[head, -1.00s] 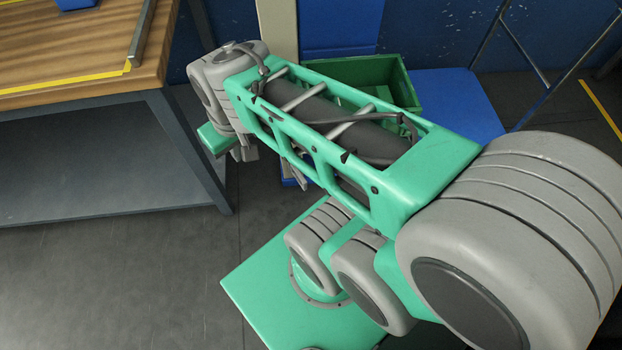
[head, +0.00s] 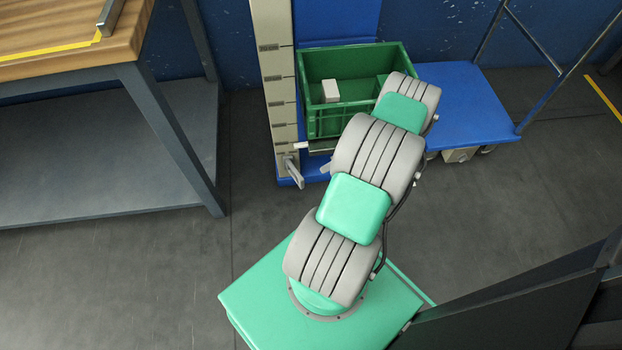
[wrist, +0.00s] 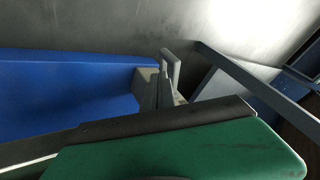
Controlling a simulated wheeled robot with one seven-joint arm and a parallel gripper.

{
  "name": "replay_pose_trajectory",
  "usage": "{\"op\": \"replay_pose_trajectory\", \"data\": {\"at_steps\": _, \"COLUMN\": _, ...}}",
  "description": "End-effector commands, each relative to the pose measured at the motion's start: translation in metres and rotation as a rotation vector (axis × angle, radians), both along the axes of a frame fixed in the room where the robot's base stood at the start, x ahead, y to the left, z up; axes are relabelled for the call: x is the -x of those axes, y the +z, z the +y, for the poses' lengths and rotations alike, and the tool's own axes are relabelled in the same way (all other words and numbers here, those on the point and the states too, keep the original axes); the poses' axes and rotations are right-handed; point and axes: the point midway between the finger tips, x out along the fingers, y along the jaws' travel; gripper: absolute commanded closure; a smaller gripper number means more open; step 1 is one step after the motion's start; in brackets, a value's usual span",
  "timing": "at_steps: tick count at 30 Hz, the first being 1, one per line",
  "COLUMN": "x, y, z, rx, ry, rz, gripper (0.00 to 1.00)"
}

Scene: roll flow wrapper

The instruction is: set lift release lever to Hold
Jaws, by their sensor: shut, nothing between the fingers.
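The lift release lever (head: 293,174) is a small grey handle low on the lift's beige post (head: 276,85), near the blue base. It also appears in the wrist view as a grey upright tab (wrist: 171,68) beside a beige block. I cannot read its setting or any Hold mark. My arm reaches over the front of the lift, to the right of the lever. My gripper's fingers do not show clearly in either view; the arm hides its end in the head view.
A green crate (head: 312,95) with a pale box (head: 331,90) stands on the lift. A blue cart (head: 470,100) stands right, a wooden workbench (head: 75,55) left. The floor between bench and lift is clear.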

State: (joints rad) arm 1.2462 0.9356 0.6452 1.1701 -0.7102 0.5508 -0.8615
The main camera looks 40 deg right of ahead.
Motion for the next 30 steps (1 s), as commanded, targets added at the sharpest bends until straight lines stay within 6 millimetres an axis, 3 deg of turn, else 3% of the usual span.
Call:
{"op": "replay_pose_trajectory", "data": {"at_steps": 8, "x": -0.002, "y": -0.003, "z": 0.002, "rx": -0.001, "ry": 0.0, "rz": 0.004, "gripper": 1.0}}
{"op": "replay_pose_trajectory", "data": {"at_steps": 21, "x": -0.037, "y": -0.068, "z": 0.034, "rx": -0.002, "ry": 0.001, "rz": 0.005, "gripper": 1.0}}
{"op": "replay_pose_trajectory", "data": {"at_steps": 30, "x": -0.045, "y": -0.079, "z": 0.04, "rx": 0.0, "ry": 0.0, "rz": 0.005, "gripper": 1.0}}
